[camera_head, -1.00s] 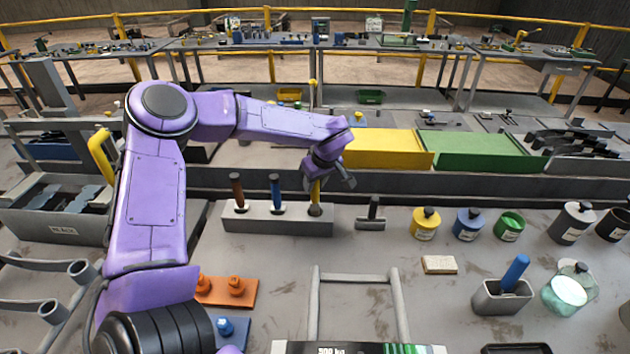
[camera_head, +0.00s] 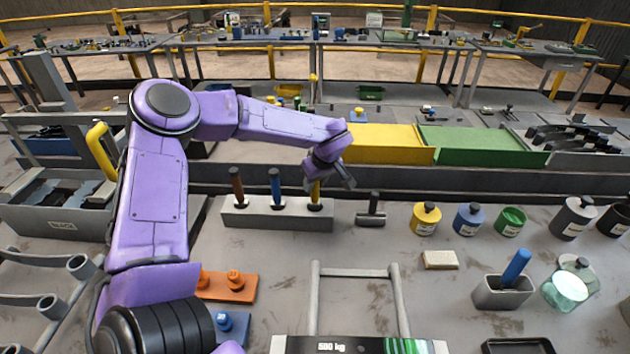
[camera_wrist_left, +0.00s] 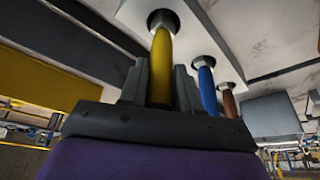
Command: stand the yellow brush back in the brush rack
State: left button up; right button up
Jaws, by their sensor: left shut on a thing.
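The grey brush rack (camera_head: 240,213) stands on the bench near the middle of the head view. The yellow brush (camera_head: 315,191) is upright at the rack's right-hand hole, its lower end hidden there. My left gripper (camera_head: 324,183) is shut on its yellow handle, just above the rack. In the left wrist view the yellow handle (camera_wrist_left: 161,70) runs between the fingers to a metal collar at the hole in the rack (camera_wrist_left: 130,14). I cannot tell whether it is fully seated. A brown brush (camera_head: 237,186) and a blue brush (camera_head: 275,186) stand in the other holes.
A hammer-like tool (camera_head: 371,212) stands right of the rack. Yellow (camera_head: 425,218), blue (camera_head: 468,221) and green (camera_head: 510,221) pots stand farther right. An orange block (camera_head: 228,287) lies in front. Bare bench lies between the rack and the sponge (camera_head: 440,260).

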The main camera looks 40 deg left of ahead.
pick_arm(q)
jog(key=shift+f, duration=0.5)
jog(key=o, duration=1.6)
notch_tip(320, 180, up, 5)
jog(key=p, duration=0.5)
jog(key=shift+p, duration=0.3)
jog(key=shift+r+p, duration=0.35)
jog(key=shift+r, duration=0.7)
jog(key=shift+d, duration=0.1)
